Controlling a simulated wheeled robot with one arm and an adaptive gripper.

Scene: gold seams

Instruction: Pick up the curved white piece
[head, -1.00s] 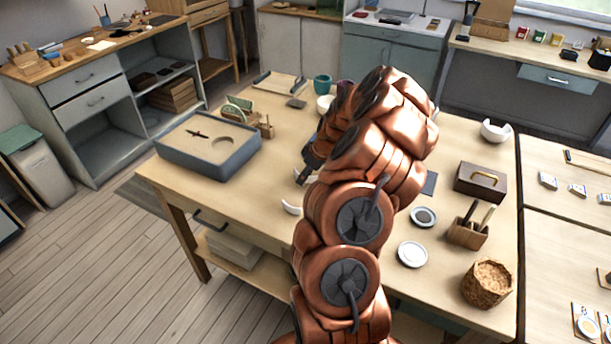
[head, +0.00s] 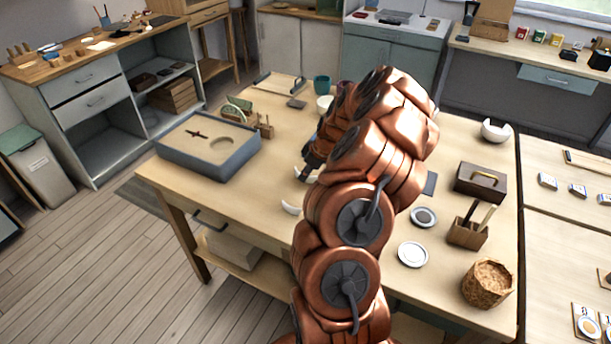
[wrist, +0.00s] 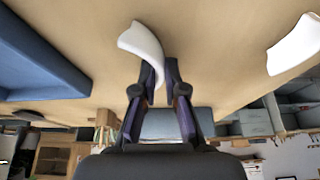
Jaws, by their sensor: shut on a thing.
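The curved white piece (wrist: 143,46) is held between the fingertips of my gripper (wrist: 160,72) in the wrist view. Its broad end points away from the fingers and its narrow end lies between them. In the head view, a small part of this piece (head: 299,173) shows beside my gripper (head: 309,174), over the wooden table; my arm hides much of that area. I cannot tell whether the piece still touches the table. A second white piece (head: 290,208) lies nearer the table's front edge, and a white piece (wrist: 294,45) also shows at the right in the wrist view.
A blue-grey tray (head: 203,172) with a sandy fill stands to the left on the table (head: 225,203). White and dark dishes, a wooden box (head: 480,183), a tool holder (head: 467,232) and a cork-like pot (head: 488,284) stand to the right. A broken white bowl (head: 496,132) is farther back.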

